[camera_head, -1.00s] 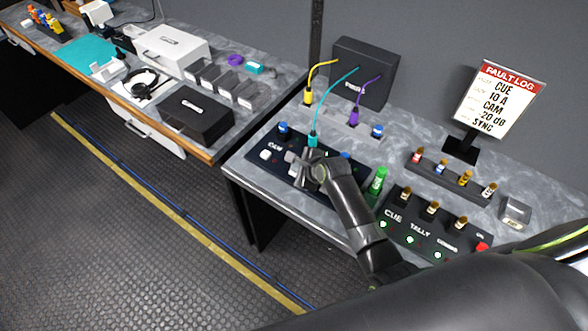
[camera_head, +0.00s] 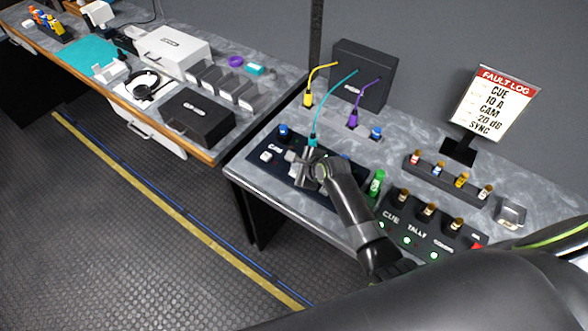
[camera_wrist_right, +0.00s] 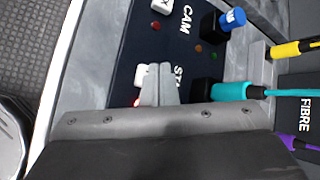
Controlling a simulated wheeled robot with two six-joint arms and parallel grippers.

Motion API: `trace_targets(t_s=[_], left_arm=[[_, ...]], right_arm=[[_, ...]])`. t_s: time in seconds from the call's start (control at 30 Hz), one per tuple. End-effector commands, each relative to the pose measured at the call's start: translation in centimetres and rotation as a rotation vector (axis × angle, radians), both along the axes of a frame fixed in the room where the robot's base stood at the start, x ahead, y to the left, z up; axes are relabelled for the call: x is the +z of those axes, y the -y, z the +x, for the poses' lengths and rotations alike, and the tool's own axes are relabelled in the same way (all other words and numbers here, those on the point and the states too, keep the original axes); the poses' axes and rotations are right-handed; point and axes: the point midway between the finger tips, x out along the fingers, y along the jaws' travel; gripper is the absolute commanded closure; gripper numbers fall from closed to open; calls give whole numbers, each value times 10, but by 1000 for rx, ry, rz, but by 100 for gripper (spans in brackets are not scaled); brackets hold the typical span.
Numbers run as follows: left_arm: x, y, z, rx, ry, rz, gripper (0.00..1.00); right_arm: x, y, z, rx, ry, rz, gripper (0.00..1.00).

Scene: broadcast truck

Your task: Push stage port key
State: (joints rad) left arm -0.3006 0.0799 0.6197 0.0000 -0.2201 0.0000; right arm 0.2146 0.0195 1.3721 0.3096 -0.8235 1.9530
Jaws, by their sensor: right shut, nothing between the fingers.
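The black port panel (camera_head: 262,172) lies at the left end of the right-hand bench. In the right wrist view, the panel (camera_wrist_right: 124,60) carries a white CAM key (camera_wrist_right: 162,6) and, beside the partly covered "ST..." label, a white stage key (camera_wrist_right: 139,74). My right gripper (camera_wrist_right: 158,72) is shut and empty, its fingertips over or against the stage key's edge; I cannot tell whether they touch. The fingers hide part of the key. A red light (camera_wrist_right: 137,103) glows beside it. In the head view, my right gripper (camera_head: 304,182) points down at the panel. My left gripper is not in view.
A teal plug (camera_head: 312,140) stands close behind my right gripper, with yellow (camera_head: 308,99) and purple (camera_head: 353,119) plugs farther back. A blue cap (camera_head: 283,131) is on the panel. A green bottle-like item (camera_head: 376,184) and the CUE/TALLY panel (camera_head: 420,222) are to the right.

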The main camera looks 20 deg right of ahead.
Motion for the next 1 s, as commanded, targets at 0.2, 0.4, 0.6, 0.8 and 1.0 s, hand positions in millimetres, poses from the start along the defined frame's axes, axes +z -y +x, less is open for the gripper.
trace_targets(t_s=[0.2, 0.4, 0.6, 0.8, 1.0], left_arm=[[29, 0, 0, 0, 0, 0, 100], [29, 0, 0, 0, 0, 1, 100], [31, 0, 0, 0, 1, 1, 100], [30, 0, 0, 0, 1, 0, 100], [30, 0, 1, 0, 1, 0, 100]], right_arm=[[26, 0, 0, -1, 1, 0, 100], [42, 0, 1, 1, 3, 1, 100], [52, 0, 0, 0, 1, 0, 100], [51, 0, 0, -1, 1, 0, 100], [51, 0, 0, 0, 1, 0, 100]])
